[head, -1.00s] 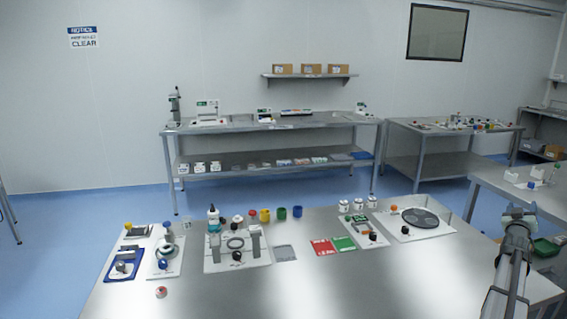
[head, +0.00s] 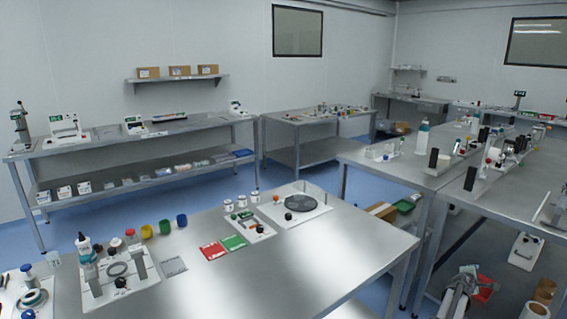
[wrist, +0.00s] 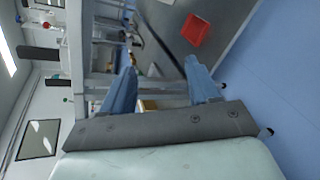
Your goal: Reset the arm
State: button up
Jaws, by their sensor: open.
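My gripper (wrist: 162,78) shows in the wrist view with its two blue-grey fingers wide apart and nothing between them. It points toward table legs and a lower shelf, and the picture there is tilted. In the head view my arm's end (head: 460,284) is low at the bottom right, off the right end of the near table (head: 345,262). Its fingers are too small to make out there. It holds no object that I can see.
A red bin (head: 484,290) lies near my arm and also shows in the wrist view (wrist: 196,29). Benches with equipment (head: 440,165) stand at right. Blue floor (wrist: 270,80) is open on the wrist view's right.

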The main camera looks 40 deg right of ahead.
jog(key=a+f+g+y, duration=0.1)
jog(key=a+f, duration=0.4)
jog(key=f, duration=0.3)
jog(key=w+a+f+y, duration=0.2)
jog(key=w+a+f, duration=0.3)
jog(key=w+a, duration=0.25)
jog(key=w+a+f+y, duration=0.1)
jog(key=w+a+f, duration=0.55)
jog(key=a, duration=0.25)
jog(key=w+a+f+m+y, duration=0.1)
jog(key=w+a+f+y, duration=0.15)
jog(key=a, duration=0.65)
jog(key=w+a+f+m+y, duration=0.1)
jog(key=w+a+f, duration=0.3)
jog(key=a, duration=0.5)
jog(key=w+a+f+m+y, duration=0.1)
jog(key=w+a+f, duration=0.3)
jog(key=a, duration=0.5)
jog(key=s+a+f+m+g+y, duration=0.1)
jog(key=s+a+f+y, duration=0.15)
jog(key=a, duration=1.05)
jog(key=s+a+f+m+g+y, duration=0.1)
jog(key=s+a+f, duration=0.15)
jog(key=a, duration=1.15)
jog(key=s+a+r+m+g+y, duration=0.1)
jog(key=s+a+g, duration=0.2)
jog(key=s+a, duration=1.2)
jog(key=a, duration=0.2)
jog(key=shift+a+r+g+y, duration=0.25)
jog(key=shift+a+g+y, duration=0.15)
